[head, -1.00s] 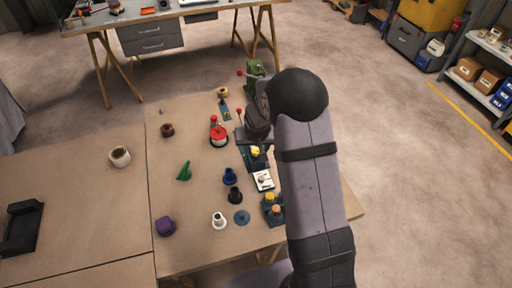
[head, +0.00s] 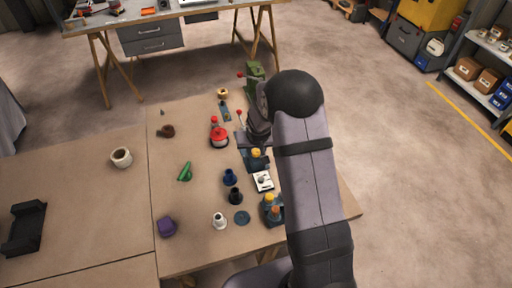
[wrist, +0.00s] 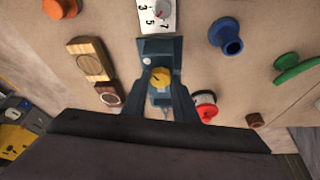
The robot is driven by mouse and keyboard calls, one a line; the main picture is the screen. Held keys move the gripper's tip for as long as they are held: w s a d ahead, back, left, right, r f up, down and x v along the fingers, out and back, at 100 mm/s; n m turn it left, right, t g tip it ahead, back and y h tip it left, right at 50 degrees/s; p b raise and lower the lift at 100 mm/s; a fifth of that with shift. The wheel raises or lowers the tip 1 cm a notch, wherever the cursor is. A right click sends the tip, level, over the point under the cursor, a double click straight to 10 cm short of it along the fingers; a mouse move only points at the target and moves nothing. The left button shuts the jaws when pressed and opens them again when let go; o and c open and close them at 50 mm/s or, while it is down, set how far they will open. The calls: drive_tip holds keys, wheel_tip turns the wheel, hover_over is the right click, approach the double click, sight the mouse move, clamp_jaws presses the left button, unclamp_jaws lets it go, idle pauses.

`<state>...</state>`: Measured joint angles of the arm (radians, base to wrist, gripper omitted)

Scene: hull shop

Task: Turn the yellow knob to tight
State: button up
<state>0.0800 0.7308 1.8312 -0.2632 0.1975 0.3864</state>
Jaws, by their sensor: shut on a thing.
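The yellow knob (wrist: 160,77) sits on a blue-grey base (wrist: 158,46) in the wrist view, with a small pale round mark on the base beside it. My gripper (wrist: 161,88) reaches over the base, its two dark fingers on either side of the knob and shut on it. The knob's top shows; its lower sides are partly hidden by the fingers. In the head view the yellow knob (head: 256,153) shows just below my gripper (head: 251,143), whose fingertips are mostly hidden there.
A white dial plate (wrist: 158,14) with numbers adjoins the base. An orange-knobbed block (head: 271,210) stands nearer the front edge. A red-topped round part (head: 219,137), a blue flanged part (head: 230,177) and a green part (head: 185,172) lie to the left. The left table is mostly clear.

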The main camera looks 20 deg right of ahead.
drive_tip(key=shift+n+p, duration=0.3)
drive_tip(key=shift+p, duration=0.1)
drive_tip(key=o, duration=1)
drive_tip(key=shift+b+v, duration=0.95)
drive_tip(key=shift+v, duration=2.75)
